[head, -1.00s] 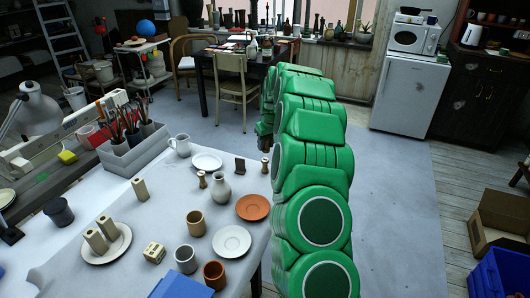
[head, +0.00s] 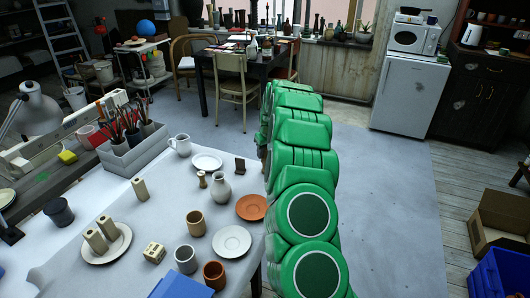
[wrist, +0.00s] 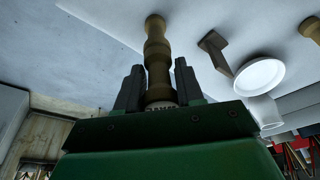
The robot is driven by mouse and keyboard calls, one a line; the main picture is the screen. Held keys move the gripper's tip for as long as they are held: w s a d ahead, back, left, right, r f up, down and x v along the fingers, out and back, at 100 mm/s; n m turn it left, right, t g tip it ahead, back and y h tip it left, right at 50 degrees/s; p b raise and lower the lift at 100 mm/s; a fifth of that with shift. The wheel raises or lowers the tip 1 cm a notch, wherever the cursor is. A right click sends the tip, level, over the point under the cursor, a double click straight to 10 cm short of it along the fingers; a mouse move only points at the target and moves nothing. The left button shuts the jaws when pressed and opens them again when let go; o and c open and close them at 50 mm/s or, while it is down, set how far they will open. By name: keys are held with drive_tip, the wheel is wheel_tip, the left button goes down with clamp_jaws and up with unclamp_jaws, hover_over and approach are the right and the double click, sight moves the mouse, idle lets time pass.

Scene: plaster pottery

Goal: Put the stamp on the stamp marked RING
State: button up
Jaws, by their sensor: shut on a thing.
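My gripper (wrist: 159,68) is shut on a turned wooden stamp (wrist: 155,45). A pale band with small dark lettering shows at its end nearest my palm; I cannot read it surely. Another turned wooden stamp (head: 202,180) stands upright on the grey table beside the grey vase. A part of a similar stamp shows at the right edge of the wrist view (wrist: 312,28), apart from my gripper. No RING marking is readable in either view. In the head view my green arm hides the held stamp and most of my gripper.
A dark angled block (head: 240,165), a grey vase (head: 221,186), a white plate (head: 207,161), an orange saucer (head: 252,208) and a white saucer (head: 246,246) are near the stamp. Cups and pale blocks stand farther left. The table's right edge runs beside my arm.

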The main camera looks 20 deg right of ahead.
drive_tip(key=o, duration=1)
drive_tip(key=shift+f, duration=0.15)
drive_tip(key=v, duration=1.2)
drive_tip(key=shift+a+r, duration=0.15)
drive_tip(key=shift+r, duration=0.15)
drive_tip(key=s+a+r+g, duration=0.1)
drive_tip(key=s+a+r, duration=0.5)
drive_tip(key=s+a, duration=0.45)
drive_tip(key=s+a+r+g, duration=0.1)
drive_tip(key=s+a+r, duration=0.5)
drive_tip(key=s, duration=0.7)
drive_tip(key=s+a+f+g, duration=0.1)
drive_tip(key=s+a, duration=0.1)
drive_tip(key=s, duration=1.5)
drive_tip(key=s+a+f+m+g, duration=0.1)
drive_tip(key=s+a+g, duration=0.1)
drive_tip(key=s, duration=1.5)
drive_tip(key=shift+s+f+h, duration=0.3)
drive_tip(key=shift+s, duration=0.05)
